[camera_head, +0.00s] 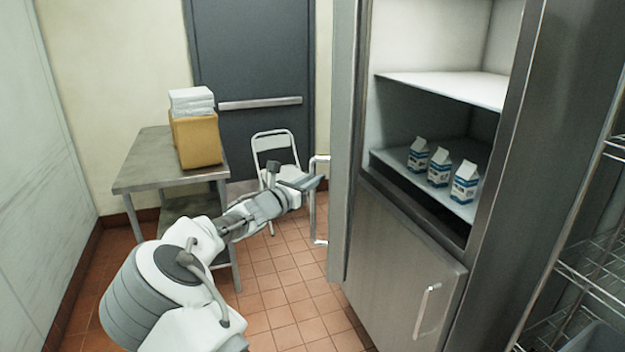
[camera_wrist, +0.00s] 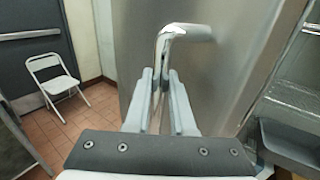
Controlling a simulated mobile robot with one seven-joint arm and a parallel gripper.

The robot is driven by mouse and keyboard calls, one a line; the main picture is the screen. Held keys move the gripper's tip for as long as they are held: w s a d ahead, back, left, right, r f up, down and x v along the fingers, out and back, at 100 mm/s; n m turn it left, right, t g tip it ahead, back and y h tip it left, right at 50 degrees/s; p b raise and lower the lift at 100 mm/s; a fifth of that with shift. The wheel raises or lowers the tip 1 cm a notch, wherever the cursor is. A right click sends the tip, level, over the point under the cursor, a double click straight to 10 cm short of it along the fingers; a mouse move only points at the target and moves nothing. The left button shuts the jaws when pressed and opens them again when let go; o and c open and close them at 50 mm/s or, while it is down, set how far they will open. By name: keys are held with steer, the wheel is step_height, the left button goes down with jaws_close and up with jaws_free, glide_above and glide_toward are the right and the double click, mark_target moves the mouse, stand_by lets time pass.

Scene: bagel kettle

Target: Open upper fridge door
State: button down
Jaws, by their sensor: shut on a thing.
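The upper fridge door (camera_head: 345,140) stands swung open in the head view, seen nearly edge-on. Its metal bar handle (camera_head: 318,200) is on the left face of the door. My gripper (camera_head: 312,183) is at that handle. In the wrist view the handle (camera_wrist: 185,34) runs down between the two fingers of my gripper (camera_wrist: 162,95), which are shut on it. The door's steel face (camera_wrist: 235,60) fills the area behind. The fridge interior shows shelves (camera_head: 450,88) and three milk cartons (camera_head: 438,167) on the lower shelf.
The lower fridge door (camera_head: 400,265) is closed, with its own handle (camera_head: 427,310). A steel table (camera_head: 150,170) with a yellow box (camera_head: 197,140) and a white folding chair (camera_head: 275,150) stand to the left. A wire rack (camera_head: 590,270) stands at right. Tiled floor is clear between.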

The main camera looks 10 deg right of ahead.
steer(key=c, duration=0.8)
jaws_free()
steer(key=shift+o, duration=0.2)
steer(key=b+v, duration=0.2)
steer(key=v, duration=1.5)
steer(key=shift+s+a+b, duration=0.15)
steer(key=shift+s+b, duration=0.1)
steer(key=shift+b, duration=0.05)
steer(key=s+d+f+m+g+y, duration=0.2)
steer(key=s+d+f+m+g, duration=0.15)
steer(key=s+d+m, duration=0.35)
steer(key=s+d+f+m+g+y, duration=0.3)
steer(key=s+d+m+g, duration=0.15)
steer(key=d, duration=0.45)
steer(key=s+a+r+m+y, duration=0.2)
steer(key=s+m, duration=0.5)
steer(key=s, duration=0.4)
steer(key=s+a+r+m+t+y, duration=0.1)
steer(key=s+r+m+y, duration=0.3)
steer(key=s, duration=0.7)
steer(key=a+m+y, duration=0.1)
steer(key=m+y, duration=0.1)
steer(key=m, duration=0.2)
steer(key=shift+s, duration=0.35)
